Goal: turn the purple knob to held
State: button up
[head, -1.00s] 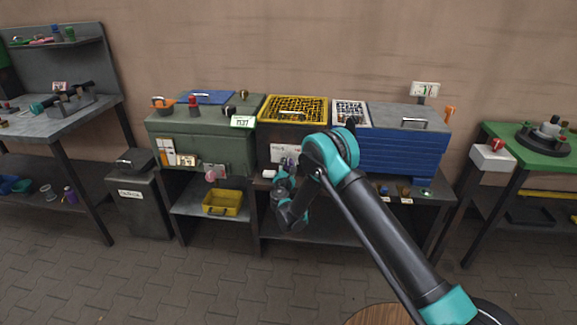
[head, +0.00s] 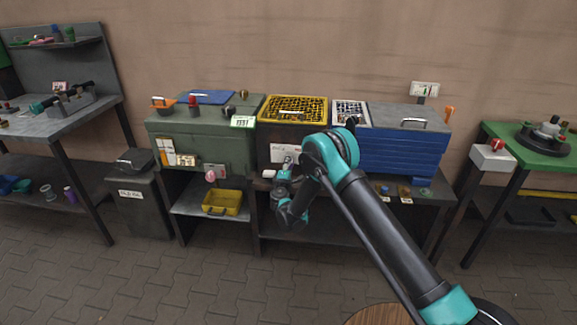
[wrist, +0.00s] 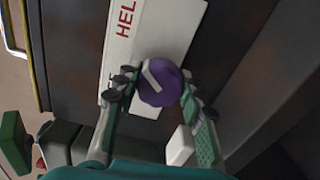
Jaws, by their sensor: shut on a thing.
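The purple knob (wrist: 160,82) shows in the wrist view, with a white pointer line running up and slightly left. It sits on a white plate (wrist: 172,28) with red letters "HEL" at its upper left; more lettering beside the left finger is mostly hidden. My gripper (wrist: 157,84) is shut on the knob, one finger on each side. In the head view my gripper (head: 284,172) is at the front of the brown box (head: 303,140) under the yellow crate; I cannot make out the knob there.
A green cabinet (head: 200,135) stands left of the brown box and a blue drawer unit (head: 405,152) right of it. A yellow bin (head: 222,202) sits on the shelf below. A green-topped table (head: 535,150) is at the right. The paved floor in front is clear.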

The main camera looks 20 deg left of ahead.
jog(key=shift+m, duration=0.3)
jog(key=o, duration=1.2)
jog(key=shift+s, duration=0.1)
jog(key=v, duration=0.7)
jog(key=shift+s+d, duration=0.1)
jog(key=shift+s, duration=0.1)
